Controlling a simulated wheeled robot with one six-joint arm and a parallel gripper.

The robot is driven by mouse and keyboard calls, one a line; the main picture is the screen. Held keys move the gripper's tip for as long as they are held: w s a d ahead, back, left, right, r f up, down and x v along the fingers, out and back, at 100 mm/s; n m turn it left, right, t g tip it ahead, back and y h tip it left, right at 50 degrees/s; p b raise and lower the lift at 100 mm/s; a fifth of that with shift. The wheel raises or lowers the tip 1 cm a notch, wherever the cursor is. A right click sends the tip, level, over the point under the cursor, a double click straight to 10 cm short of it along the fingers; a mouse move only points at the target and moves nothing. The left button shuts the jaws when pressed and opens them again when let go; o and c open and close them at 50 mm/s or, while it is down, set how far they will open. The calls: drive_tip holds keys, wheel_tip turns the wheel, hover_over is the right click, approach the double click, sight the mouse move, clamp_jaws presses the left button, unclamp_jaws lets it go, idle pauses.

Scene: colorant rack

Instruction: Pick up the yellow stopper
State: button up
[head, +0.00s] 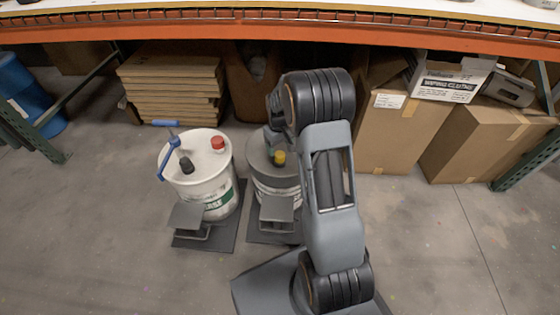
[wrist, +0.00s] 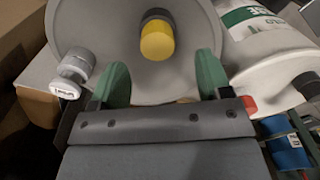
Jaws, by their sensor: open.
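The yellow stopper (wrist: 157,41) stands on the grey lid of a bucket (wrist: 95,28) in the wrist view. It also shows in the head view (head: 279,157), just left of my arm. My gripper (wrist: 158,78) is open, with its two green fingers apart. In the wrist view the stopper lies between and beyond the fingertips, with nothing held. In the head view my arm hides part of that bucket (head: 262,178), and the fingers are hard to make out.
A white bucket (head: 199,163) with a red cap (head: 218,144), a black cap and a blue-handled pump stands to the left. Cardboard boxes (head: 384,130) stand behind at right, under an orange shelf beam (head: 420,42). The floor (head: 90,230) at front left is clear.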

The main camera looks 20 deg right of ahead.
sight(280, 154)
drive_tip(key=shift+w+d+f+b, duration=0.1)
drive_tip(key=shift+f+b, duration=0.7)
drive_tip(key=shift+f, duration=0.7)
drive_tip(key=shift+w+d+f+b, duration=0.1)
drive_tip(key=shift+f+b, duration=0.65)
drive_tip(key=shift+f, duration=0.75)
drive_tip(key=c, duration=1)
drive_tip(key=shift+r, duration=0.2)
